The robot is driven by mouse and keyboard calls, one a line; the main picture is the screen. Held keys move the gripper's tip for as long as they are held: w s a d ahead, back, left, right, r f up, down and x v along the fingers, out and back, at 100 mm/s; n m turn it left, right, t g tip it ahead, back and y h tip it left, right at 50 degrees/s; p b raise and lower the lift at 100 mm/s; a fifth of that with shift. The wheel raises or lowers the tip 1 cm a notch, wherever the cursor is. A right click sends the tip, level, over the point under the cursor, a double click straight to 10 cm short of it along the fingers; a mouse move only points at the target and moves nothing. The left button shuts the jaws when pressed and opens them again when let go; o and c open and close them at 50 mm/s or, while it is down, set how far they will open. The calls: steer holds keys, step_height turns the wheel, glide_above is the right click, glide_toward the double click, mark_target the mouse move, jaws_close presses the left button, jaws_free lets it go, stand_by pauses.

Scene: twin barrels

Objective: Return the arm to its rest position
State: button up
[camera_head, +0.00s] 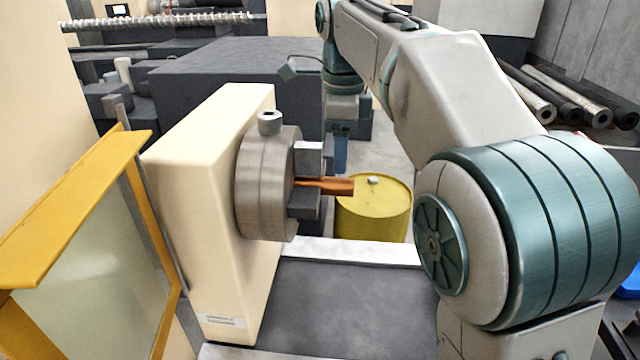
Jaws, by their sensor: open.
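My arm (440,90) rises from the lower right and reaches across to the upper middle. Its wrist bends downward there, and my gripper (341,150) hangs below it, open. It is small in the picture, beyond the chuck and above and behind the yellow barrel. Its fingertips are hard to make out, partly hidden behind the chuck jaws. I see nothing held in it.
A grey chuck (268,190) on a cream housing (215,170) grips an orange-brown part (328,187). A yellow barrel (375,217) bears a small light piece (373,180). A yellow-framed door (75,210) stands open at left. Pipes (560,90) lie at right.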

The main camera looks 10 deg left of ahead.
step_height(320, 180, up, 6)
steer(key=r, duration=0.1)
steer(key=s+d+f+n+y, duration=0.1)
steer(key=s+d+f+n, duration=0.25)
steer(key=d, duration=0.25)
steer(key=s+d+f+n, duration=0.2)
steer(key=d+f+n, duration=0.2)
steer(key=d, duration=0.1)
steer(key=s+d+f+n+t, duration=0.1)
steer(key=s+d+f+n, duration=0.2)
steer(key=s+f+n, duration=0.2)
steer(key=s+d+f+n+t+h, duration=0.1)
steer(key=s+d+f+n, duration=0.2)
steer(key=s+f, duration=0.7)
steer(key=f+n+p, duration=0.1)
steer(key=f+n, duration=0.1)
steer(key=shift+d+n, duration=0.35)
